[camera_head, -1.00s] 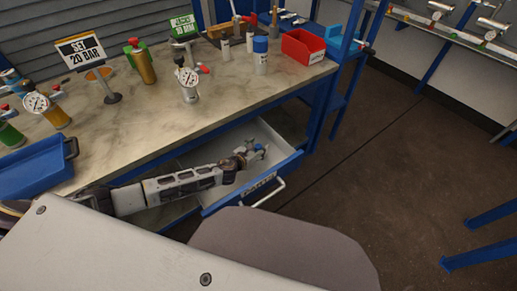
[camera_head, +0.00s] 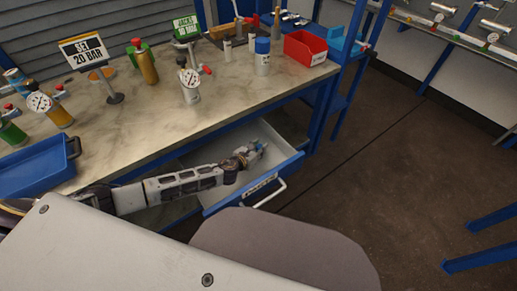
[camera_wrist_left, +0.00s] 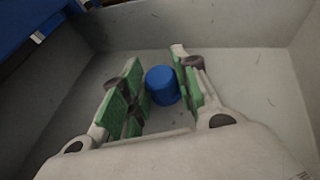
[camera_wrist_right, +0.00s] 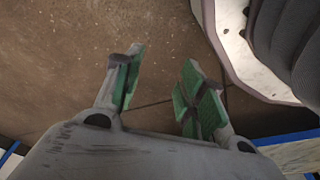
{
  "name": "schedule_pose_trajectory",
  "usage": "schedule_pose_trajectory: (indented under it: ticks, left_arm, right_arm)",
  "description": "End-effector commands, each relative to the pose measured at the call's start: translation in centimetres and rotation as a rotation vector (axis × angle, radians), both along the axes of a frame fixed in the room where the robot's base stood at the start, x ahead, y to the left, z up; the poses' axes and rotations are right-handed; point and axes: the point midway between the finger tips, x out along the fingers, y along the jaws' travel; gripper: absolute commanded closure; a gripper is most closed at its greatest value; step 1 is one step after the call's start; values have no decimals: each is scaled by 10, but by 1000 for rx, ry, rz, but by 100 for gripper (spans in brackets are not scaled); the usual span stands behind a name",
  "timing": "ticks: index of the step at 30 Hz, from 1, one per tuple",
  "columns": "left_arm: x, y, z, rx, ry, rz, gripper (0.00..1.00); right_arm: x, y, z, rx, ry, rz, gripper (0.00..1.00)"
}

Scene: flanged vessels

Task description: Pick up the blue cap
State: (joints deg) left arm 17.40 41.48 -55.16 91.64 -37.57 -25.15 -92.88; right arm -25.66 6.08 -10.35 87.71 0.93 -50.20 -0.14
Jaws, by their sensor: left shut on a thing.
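The blue cap (camera_wrist_left: 162,85) is between the green-padded fingers of my left gripper (camera_wrist_left: 155,88) in the left wrist view, inside the grey drawer (camera_wrist_left: 245,80). My left gripper is shut on it, with the cap towards the fingertips. In the head view my left gripper (camera_head: 254,150) reaches down into the open drawer (camera_head: 291,160) below the workbench, and its fingers mostly hide the cap. My right gripper (camera_wrist_right: 158,85) is open and empty above the brown floor in the right wrist view. It is not visible in the head view.
Drawer walls surround my left gripper. The workbench (camera_head: 135,120) above holds a blue tray (camera_head: 30,170), gauges, a blue-topped white bottle (camera_head: 262,60) and a red bin (camera_head: 304,47). Open floor (camera_head: 400,170) lies to the right.

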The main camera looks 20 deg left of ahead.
Motion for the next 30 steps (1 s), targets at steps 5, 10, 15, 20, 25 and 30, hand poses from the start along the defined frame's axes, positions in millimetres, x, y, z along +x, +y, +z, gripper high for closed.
schedule_pose_trajectory:
  ticks: [5, 10, 15, 20, 25, 30]
  left_arm:
    - [0, 0, 10, 0, -1, 0, 83]
    - [1, 0, 24, 0, -2, -1, 83]
    - [0, 0, 39, -1, -1, -1, 83]
    - [1, 0, 55, 0, -2, -1, 83]
    - [1, 0, 70, 0, -1, 0, 83]
    - [1, 0, 85, 0, -2, -1, 83]
  right_arm:
    - [-2, -5, -10, -5, -8, -2, 60]
    - [-9, -15, -26, -15, -13, -4, 60]
    - [-18, -22, -40, -21, -21, -6, 60]
    - [-29, -30, -53, -25, -29, -7, 60]
    - [-38, -37, -64, -30, -38, -8, 60]
    - [-48, -43, -71, -35, -40, -8, 60]
